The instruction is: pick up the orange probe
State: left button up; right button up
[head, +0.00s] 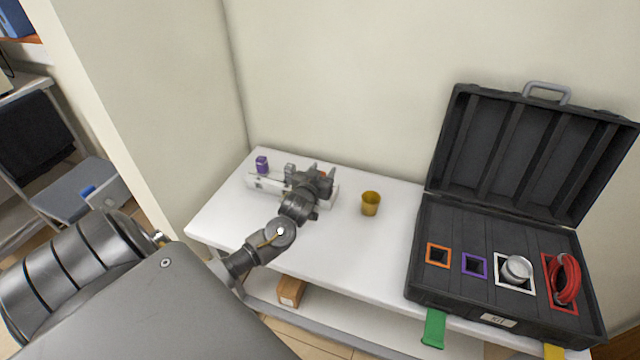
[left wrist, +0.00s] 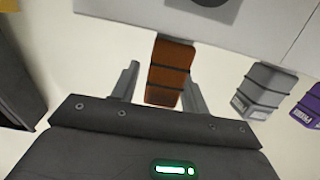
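The orange probe (left wrist: 168,72) is in the left wrist view, its body lying between the two fingers of my left gripper (left wrist: 160,88). The fingers are spread, with a clear gap on the probe's left and a smaller one on its right. My right gripper is not in view.
A grey probe (left wrist: 262,88) and a purple probe (left wrist: 306,106) stand to one side. A yellow cup (head: 371,204) is on the white table (head: 345,255). An open black case (head: 450,225) at right has coloured slots, a round lidded item (head: 517,269) and a red coil (head: 567,279).

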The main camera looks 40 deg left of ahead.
pick_arm(q)
jog(key=c, duration=0.9)
